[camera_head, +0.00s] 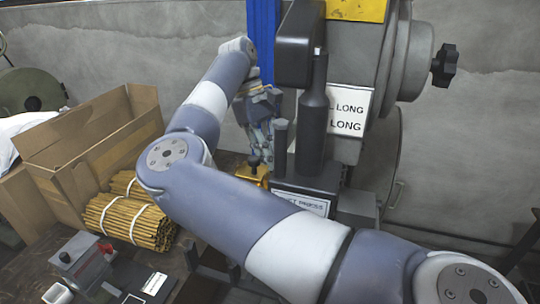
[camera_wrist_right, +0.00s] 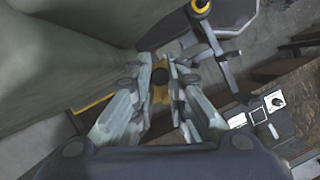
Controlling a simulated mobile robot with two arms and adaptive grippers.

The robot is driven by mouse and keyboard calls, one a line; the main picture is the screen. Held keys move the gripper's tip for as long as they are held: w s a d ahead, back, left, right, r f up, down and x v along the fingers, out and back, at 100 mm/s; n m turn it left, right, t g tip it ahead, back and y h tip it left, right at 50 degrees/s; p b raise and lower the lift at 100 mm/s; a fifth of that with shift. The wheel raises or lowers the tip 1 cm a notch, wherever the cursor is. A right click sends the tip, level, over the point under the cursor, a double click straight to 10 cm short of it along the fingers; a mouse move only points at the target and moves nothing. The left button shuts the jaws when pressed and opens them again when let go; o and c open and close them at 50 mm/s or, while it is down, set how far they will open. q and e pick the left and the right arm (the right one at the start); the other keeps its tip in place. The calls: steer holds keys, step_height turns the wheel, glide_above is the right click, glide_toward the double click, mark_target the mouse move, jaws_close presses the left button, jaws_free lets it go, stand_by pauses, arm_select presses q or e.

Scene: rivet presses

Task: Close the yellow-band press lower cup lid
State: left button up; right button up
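The press (camera_head: 314,110) has a yellow band (camera_head: 357,9) at its top. Low beside it, a small yellow part (camera_head: 257,178) with a black knob shows below my right gripper (camera_head: 262,140); I cannot tell for sure if it is the cup lid. In the wrist view a black knob (camera_wrist_right: 159,75) on a yellow piece (camera_wrist_right: 160,93) shows between the spread fingers of my right gripper (camera_wrist_right: 162,100). The fingers are open, with gaps on both sides of the knob. The cup is largely hidden by my right arm. My left gripper is not in view.
A cardboard box (camera_head: 85,150) and bundles of brown sticks (camera_head: 130,222) stand at the left. A small grey and red device (camera_head: 82,262) sits at lower left. A grey wall stands behind.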

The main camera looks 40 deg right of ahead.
steer(key=o, duration=0.5)
steer(key=shift+a, duration=0.1)
steer(key=shift+c, duration=0.2)
steer(key=v, duration=1.2)
